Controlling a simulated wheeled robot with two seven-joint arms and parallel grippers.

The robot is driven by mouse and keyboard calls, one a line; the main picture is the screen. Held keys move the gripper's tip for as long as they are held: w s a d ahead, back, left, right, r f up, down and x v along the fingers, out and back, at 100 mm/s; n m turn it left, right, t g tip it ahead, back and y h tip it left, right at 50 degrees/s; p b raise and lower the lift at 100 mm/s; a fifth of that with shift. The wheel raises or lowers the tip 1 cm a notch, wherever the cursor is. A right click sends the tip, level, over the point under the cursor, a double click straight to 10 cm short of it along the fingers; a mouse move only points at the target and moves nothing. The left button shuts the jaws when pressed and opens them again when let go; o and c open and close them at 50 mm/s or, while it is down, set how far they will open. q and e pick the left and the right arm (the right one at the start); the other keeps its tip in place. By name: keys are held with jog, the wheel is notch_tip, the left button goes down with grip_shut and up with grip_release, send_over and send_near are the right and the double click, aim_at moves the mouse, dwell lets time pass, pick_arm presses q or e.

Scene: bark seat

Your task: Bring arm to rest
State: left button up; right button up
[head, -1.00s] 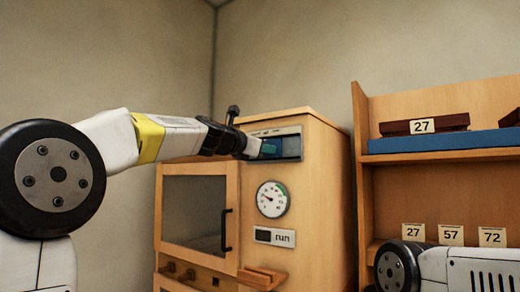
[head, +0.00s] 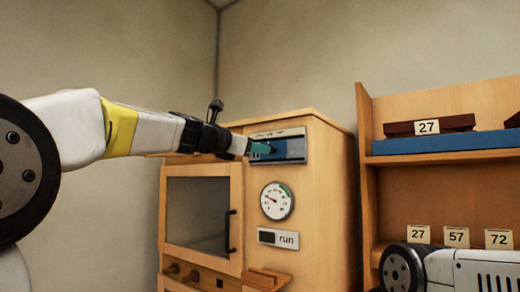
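My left arm comes in from the left. Its gripper (head: 262,149) is in front of the slot panel (head: 291,149) near the top of the wooden cabinet (head: 330,190). Green-teal tips show against the dark blue slot, but they are too small to tell whether they are open or shut, or whether they touch it. Part of my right arm shows at the lower right; its gripper is out of view.
The cabinet has a glass-fronted door (head: 198,215), a round gauge (head: 277,200), a "run" sign (head: 279,238) and a small wooden ledge (head: 265,280). A shelf unit (head: 366,180) at the right holds a blue slab (head: 440,143), brown blocks (head: 400,129) and number cards (head: 456,237).

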pick_arm(q)
jog(key=shift+s+a, duration=0.15)
dwell(0.3)
jog(key=s+a+f+m+g+y, duration=0.2)
jog(key=s+a+f+m, duration=0.2)
jog(key=s+f+m, duration=0.4)
jog(key=s+a+f+m+g+y, duration=0.3)
jog(key=s+f+m, duration=0.6)
jog(key=f, duration=1)
jog(key=s+a+f+m+g+y, duration=0.3)
jog(key=s+a+f+m, duration=0.3)
jog(key=s+f, duration=0.5)
notch_tip(320, 180, down, 3)
jog(key=m, duration=0.2)
jog(key=shift+a+m, duration=0.2)
jog(key=shift+m, duration=0.2)
jog(key=shift+r, duration=0.15)
